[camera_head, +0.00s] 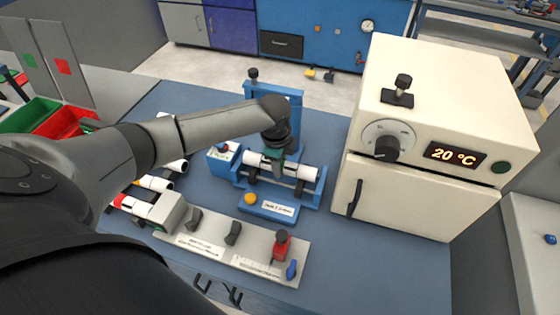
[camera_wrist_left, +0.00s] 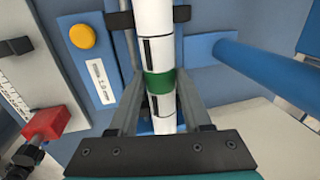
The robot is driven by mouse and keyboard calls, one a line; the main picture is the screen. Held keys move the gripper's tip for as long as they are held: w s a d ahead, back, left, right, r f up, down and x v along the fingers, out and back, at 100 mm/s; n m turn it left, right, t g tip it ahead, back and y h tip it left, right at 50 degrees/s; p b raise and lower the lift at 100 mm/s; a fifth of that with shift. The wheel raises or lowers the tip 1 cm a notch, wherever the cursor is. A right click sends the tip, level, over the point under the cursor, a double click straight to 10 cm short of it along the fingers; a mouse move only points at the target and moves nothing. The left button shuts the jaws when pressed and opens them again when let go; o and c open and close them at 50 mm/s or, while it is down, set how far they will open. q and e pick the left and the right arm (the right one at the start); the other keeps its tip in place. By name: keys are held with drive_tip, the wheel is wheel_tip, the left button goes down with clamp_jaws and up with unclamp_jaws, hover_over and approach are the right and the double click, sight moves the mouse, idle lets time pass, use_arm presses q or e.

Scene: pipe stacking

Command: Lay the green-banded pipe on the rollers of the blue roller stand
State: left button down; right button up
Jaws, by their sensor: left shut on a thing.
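The green-banded pipe (camera_head: 306,173) is white with dark marks and lies lengthwise along the blue roller stand (camera_head: 312,197), between its black rollers. I cannot tell whether it touches them. My right gripper is not in view.
A cream oven (camera_head: 420,190) reading 20 °C stands close to the right of the stand. A measuring board (camera_head: 215,243) with a red clamp (camera_head: 281,243) lies in front. Other white pipes (camera_head: 157,184) lie at left under my arm. Red and green bins (camera_head: 38,112) are far left.

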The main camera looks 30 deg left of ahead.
use_arm(q)
drive_tip(key=shift+f, duration=0.1)
drive_tip(key=shift+c, duration=1.3)
unclamp_jaws()
wheel_tip(320, 180, up, 15)
drive_tip(key=s+p, duration=0.3)
drive_tip(key=shift+d, duration=0.35)
drive_tip(key=shift+f, duration=0.1)
